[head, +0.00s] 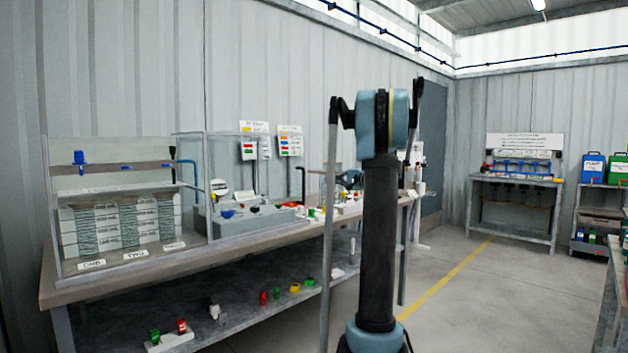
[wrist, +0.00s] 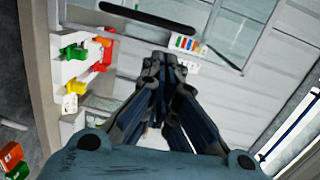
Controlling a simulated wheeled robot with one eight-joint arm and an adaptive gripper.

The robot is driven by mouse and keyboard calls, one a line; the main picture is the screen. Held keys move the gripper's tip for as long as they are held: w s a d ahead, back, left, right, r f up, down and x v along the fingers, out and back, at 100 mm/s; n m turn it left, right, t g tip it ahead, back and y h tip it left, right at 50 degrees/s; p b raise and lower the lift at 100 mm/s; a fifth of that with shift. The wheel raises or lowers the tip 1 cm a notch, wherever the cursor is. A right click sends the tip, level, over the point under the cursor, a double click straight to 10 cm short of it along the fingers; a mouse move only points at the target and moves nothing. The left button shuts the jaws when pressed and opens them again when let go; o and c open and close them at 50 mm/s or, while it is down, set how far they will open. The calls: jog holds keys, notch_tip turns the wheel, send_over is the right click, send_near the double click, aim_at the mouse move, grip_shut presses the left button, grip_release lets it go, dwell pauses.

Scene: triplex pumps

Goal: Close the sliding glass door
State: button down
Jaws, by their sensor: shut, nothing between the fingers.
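A glass-fronted case with a metal frame (head: 208,190) stands on the long workbench at the left in the head view. Glass covers its left part, where coiled springs (head: 128,222) show; I cannot tell which pane slides or how far it is open. In the wrist view my gripper (wrist: 160,62) is shut and empty, its dark fingertips together. A framed clear pane (wrist: 235,30) and a long black bar (wrist: 148,15), perhaps a handle, lie beyond the fingertips; contact cannot be told. My arm hides part of the bench in the head view, and my gripper is not clear there.
The workbench (head: 55,292) has a lower shelf holding small red, green and yellow parts (head: 278,293). Signs (head: 290,140) stand behind the bench. Another table (head: 515,182) stands at the back, with a shelf of coloured cans (head: 593,168) to its right. The floor (head: 470,300) right of my arm is clear.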

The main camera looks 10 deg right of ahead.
jog(key=w+a+t, duration=0.1)
jog(key=w+a, duration=0.6)
jog(key=w, duration=0.1)
jog(key=shift+w+r+m, duration=0.3)
jog(key=shift+r+m, duration=0.05)
jog(key=shift+m, duration=0.05)
dwell(0.6)
